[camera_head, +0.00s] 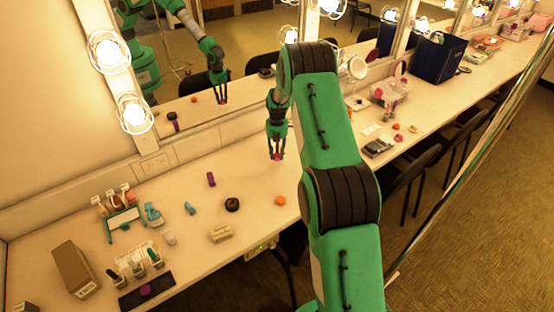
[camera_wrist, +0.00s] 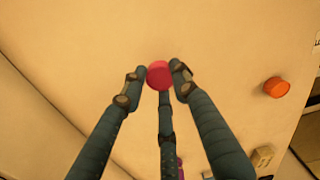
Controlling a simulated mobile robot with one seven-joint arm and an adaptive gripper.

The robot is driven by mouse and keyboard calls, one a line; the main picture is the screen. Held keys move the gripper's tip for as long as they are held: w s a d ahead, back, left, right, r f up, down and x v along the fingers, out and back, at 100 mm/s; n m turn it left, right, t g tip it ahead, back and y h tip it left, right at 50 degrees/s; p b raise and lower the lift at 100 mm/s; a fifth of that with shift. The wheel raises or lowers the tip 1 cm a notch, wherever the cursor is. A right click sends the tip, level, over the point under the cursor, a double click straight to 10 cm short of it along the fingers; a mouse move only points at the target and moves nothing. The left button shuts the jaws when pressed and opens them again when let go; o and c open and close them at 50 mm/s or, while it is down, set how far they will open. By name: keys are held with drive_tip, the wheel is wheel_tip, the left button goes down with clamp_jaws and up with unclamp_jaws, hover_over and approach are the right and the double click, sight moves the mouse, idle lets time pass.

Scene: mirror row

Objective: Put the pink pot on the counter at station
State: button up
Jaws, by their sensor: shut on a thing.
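The pink pot (camera_wrist: 159,75) is a small round pinkish-red piece in the middle of the wrist view, between the fingertips of my gripper (camera_wrist: 160,82). The fingers are closed around it. In the head view my gripper (camera_head: 276,155) points down at the counter (camera_head: 245,165), near the mirror, and only a little of the pot shows at its tips. The pot is at or just above the counter surface; I cannot tell whether it touches.
An orange pot (camera_head: 280,201) sits close by; a dark round pot (camera_head: 232,204), a purple tube (camera_head: 211,179) and a cream block (camera_head: 221,233) lie to the left. Bottles and boxes crowd the left end. Lit mirrors line the back; a dark blue bin (camera_head: 438,58) stands far right.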

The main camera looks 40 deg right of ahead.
sight(277, 155)
drive_tip(key=shift+f+b, duration=0.35)
drive_tip(key=shift+f, duration=1.4)
drive_tip(key=shift+f, duration=0.1)
drive_tip(key=o, duration=1.2)
wheel_tip(277, 155, up, 12)
drive_tip(key=shift+r+p, duration=0.1)
drive_tip(key=shift+p, duration=0.85)
